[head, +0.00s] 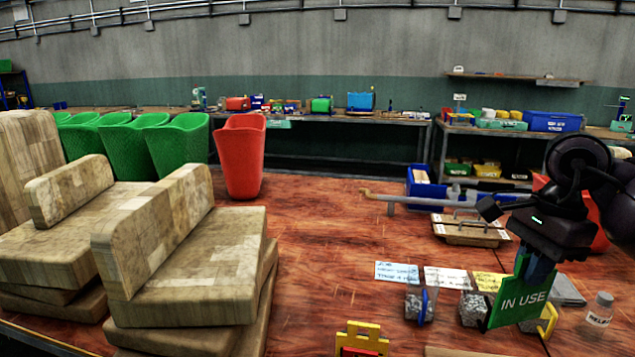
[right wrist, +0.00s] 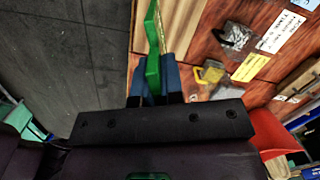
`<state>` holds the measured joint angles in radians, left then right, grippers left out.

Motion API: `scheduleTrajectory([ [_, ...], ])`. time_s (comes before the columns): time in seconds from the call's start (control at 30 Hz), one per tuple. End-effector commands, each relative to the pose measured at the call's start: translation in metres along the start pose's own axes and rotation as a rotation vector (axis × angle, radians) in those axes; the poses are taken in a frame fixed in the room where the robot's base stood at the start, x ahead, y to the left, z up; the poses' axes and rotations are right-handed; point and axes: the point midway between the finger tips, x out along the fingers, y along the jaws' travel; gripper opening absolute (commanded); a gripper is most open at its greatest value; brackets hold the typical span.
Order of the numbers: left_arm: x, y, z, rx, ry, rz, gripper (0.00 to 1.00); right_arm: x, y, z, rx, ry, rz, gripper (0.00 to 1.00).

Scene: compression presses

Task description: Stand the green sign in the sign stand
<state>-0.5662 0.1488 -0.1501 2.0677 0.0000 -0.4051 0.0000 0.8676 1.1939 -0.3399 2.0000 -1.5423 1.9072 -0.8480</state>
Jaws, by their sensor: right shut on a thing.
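The green sign (head: 520,303) with white "IN USE" lettering hangs below my right gripper (head: 536,266) at the right front of the table. It is slightly tilted. My right gripper is shut on its upper part. In the right wrist view the sign (right wrist: 152,45) shows edge-on between the blue fingers of my right gripper (right wrist: 154,82). I cannot make out for sure which thing is the sign stand; a yellow slotted piece (head: 362,337) with red below it shows at the bottom edge of the head view. My left gripper is not in view.
Speckled grey blocks (head: 419,303), a yellow piece (head: 547,320) and a small jar (head: 600,309) stand around the sign. Paper cards (head: 396,272) lie behind. A clamped board (head: 470,231) lies farther back. Stacked cushions (head: 185,264) fill the left; the table's middle is clear.

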Motion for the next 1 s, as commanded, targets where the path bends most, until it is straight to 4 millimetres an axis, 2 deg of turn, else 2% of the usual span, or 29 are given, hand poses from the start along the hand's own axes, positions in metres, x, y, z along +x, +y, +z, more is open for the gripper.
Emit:
scheduleTrajectory([
  [0.27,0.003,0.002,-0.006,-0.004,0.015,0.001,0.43,0.026,-0.007,0.005,-0.398,-0.001,0.050,0.00],
  [0.47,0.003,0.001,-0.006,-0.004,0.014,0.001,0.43,0.057,-0.010,0.015,-0.707,-0.002,0.087,0.00],
  [0.67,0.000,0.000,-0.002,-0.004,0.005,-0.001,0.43,0.099,-0.008,0.034,-1.035,-0.003,0.127,0.00],
  [0.8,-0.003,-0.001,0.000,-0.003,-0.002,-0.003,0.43,0.138,0.000,0.054,-1.264,-0.004,0.155,0.00],
  [0.9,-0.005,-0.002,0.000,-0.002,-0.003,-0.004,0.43,0.164,0.009,0.070,-1.346,-0.003,0.164,0.00],
  [1.0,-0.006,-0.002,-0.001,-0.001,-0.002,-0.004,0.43,0.180,0.018,0.082,-1.376,-0.002,0.166,0.00],
])
